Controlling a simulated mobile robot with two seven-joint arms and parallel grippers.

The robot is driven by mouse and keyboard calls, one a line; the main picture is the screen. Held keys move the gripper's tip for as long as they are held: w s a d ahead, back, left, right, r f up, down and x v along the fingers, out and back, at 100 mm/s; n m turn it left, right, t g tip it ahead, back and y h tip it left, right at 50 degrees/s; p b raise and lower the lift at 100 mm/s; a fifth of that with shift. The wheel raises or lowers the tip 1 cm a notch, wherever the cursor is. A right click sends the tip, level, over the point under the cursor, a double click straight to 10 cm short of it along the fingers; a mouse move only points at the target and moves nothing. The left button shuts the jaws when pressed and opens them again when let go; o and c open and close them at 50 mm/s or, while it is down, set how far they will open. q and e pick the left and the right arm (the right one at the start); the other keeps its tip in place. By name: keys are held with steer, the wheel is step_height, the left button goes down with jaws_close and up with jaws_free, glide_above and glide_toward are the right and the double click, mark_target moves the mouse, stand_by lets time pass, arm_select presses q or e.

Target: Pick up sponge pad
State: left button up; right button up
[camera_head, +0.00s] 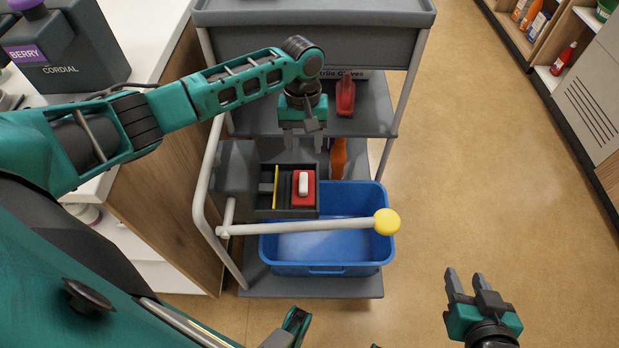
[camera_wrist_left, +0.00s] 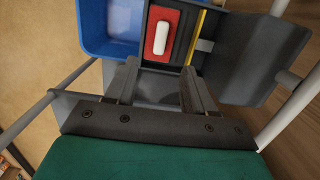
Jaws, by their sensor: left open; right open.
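A red pad with a white bar-shaped grip, which I take as the sponge pad (camera_head: 298,196), lies in a dark compartment tray (camera_head: 268,212) on the trolley. It also shows at the top of the left wrist view (camera_wrist_left: 156,48), beyond my fingers. My left gripper (camera_head: 303,146) points down, open and empty, behind the pad and apart from it in the head view. In the left wrist view, an empty grey part of the tray shows between its fingers (camera_wrist_left: 163,82). My right gripper (camera_head: 466,278) is open and empty over the floor, well to the right.
A blue bin (camera_head: 376,268) stands beside the tray. A pale pole with a yellow ball end (camera_head: 387,222) crosses in front. The trolley's upper tray (camera_head: 310,40) overhangs. Floor is clear at right.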

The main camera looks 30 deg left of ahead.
arm_select(q)
steer(key=b, duration=0.2)
glide_above(304, 181)
step_height(304, 181, down, 6)
steer(key=shift+w+a+f, duration=0.1)
steer(key=shift+a, duration=0.05)
step_height(304, 181, down, 6)
steer(key=shift+r+b, duration=0.1)
steer(key=shift+b, duration=1.05)
arm_select(e)
steer(key=f, duration=0.4)
steer(key=shift+s+a+f, duration=0.1)
steer(key=shift+s+a, duration=0.1)
steer(key=shift+s, duration=0.15)
arm_select(q)
steer(key=shift+c, duration=0.3)
jaws_close()
arm_select(e)
steer(key=shift+a, duration=0.1)
